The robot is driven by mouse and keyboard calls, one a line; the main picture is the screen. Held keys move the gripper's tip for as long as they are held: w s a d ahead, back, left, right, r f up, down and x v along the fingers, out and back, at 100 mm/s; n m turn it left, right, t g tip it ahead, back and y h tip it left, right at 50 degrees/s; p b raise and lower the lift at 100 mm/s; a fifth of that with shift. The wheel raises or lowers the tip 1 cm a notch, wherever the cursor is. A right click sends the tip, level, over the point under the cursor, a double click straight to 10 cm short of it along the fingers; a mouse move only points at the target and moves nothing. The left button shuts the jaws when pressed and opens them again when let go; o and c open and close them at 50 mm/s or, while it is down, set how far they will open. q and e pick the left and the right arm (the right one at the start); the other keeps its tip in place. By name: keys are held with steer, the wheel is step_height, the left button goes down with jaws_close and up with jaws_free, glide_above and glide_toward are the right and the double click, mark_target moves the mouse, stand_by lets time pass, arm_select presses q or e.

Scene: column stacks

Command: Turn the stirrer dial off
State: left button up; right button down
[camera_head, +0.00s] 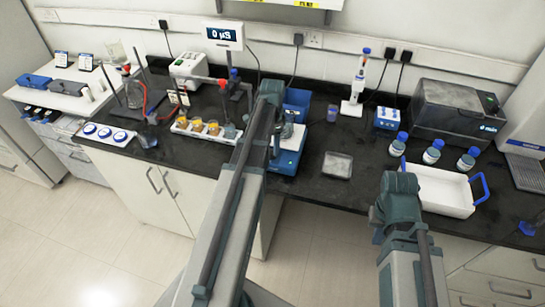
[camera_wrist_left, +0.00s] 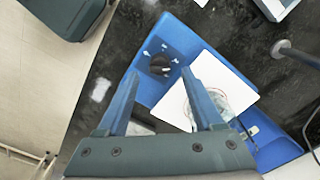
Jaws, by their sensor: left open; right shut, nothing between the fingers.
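The stirrer is a blue device with a white top plate (camera_wrist_left: 207,70). In the head view its blue body (camera_head: 284,163) stands near the counter's front edge, partly hidden by my left arm. Its black dial (camera_wrist_left: 159,65) is on the blue front panel, with small white marks around it. My left gripper (camera_wrist_left: 160,71) is open, its two blue fingers on either side of the dial in the picture. I cannot tell whether they touch it. A clear glass vessel (camera_wrist_left: 232,96) is on the plate, partly behind the right finger. My right gripper is hidden in the head view.
A grey square pad (camera_head: 337,165) lies right of the stirrer. A white tray with blue handles (camera_head: 440,192) and several blue-capped bottles (camera_head: 432,152) are further right. The counter behind the pad is mostly clear.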

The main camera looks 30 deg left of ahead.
mark_target(272, 151)
arm_select(q)
step_height(272, 151, down, 4)
steer(key=shift+r+b, duration=0.25)
steer(key=shift+b, duration=0.9)
arm_select(e)
step_height(272, 151, down, 3)
steer(key=shift+f, duration=0.2)
arm_select(q)
steer(key=shift+r, duration=0.1)
jaws_close()
